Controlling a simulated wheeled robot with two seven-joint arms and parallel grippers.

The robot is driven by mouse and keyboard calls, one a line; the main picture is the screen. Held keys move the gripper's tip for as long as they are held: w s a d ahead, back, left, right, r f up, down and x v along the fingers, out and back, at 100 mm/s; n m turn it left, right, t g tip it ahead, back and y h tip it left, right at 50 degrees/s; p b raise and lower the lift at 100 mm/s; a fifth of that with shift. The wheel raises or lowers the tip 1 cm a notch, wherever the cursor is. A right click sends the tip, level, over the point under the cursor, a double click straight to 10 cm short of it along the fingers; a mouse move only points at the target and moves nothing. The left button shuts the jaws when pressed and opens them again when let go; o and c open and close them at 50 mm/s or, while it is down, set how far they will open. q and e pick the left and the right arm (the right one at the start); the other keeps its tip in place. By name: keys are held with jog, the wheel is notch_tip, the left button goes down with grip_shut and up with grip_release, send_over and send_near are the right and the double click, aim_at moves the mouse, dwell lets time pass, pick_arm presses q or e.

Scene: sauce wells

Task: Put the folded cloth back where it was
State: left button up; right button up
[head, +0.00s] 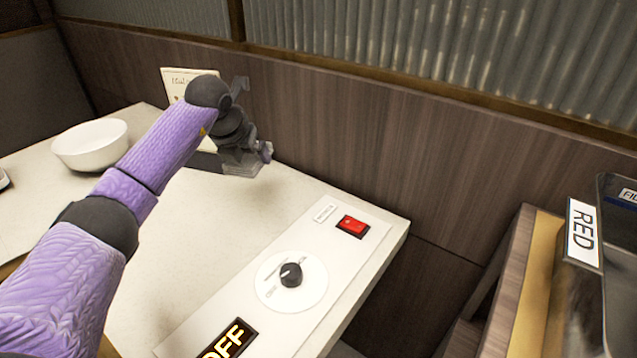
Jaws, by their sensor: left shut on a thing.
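My left gripper (250,160) is over the far part of the white table, near the wooden wall panel. It points down and is shut on a small grey piece (240,168), which looks like the folded cloth. The gripper hides much of it, and I cannot tell whether it touches the table. A dark flat thing (206,161) lies on the table behind my left arm, mostly hidden. My right gripper is not in view.
A white bowl (92,144) stands at the left. A card (176,82) stands against the wall. A white panel with a black knob (291,275), a red switch (352,226) and an OFF display (229,341) is at the front right. A bin labelled RED (583,232) is at the right.

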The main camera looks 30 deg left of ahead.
aim_at(262, 197)
pick_arm(q)
jog(key=f, duration=0.1)
jog(key=w+f+b, duration=0.1)
jog(key=shift+w+d+f, duration=0.1)
jog(key=shift+d+f, duration=0.1)
jog(key=shift+f, duration=0.1)
notch_tip(262, 197, down, 8)
jog(key=b, duration=0.4)
jog(key=shift+r, duration=0.35)
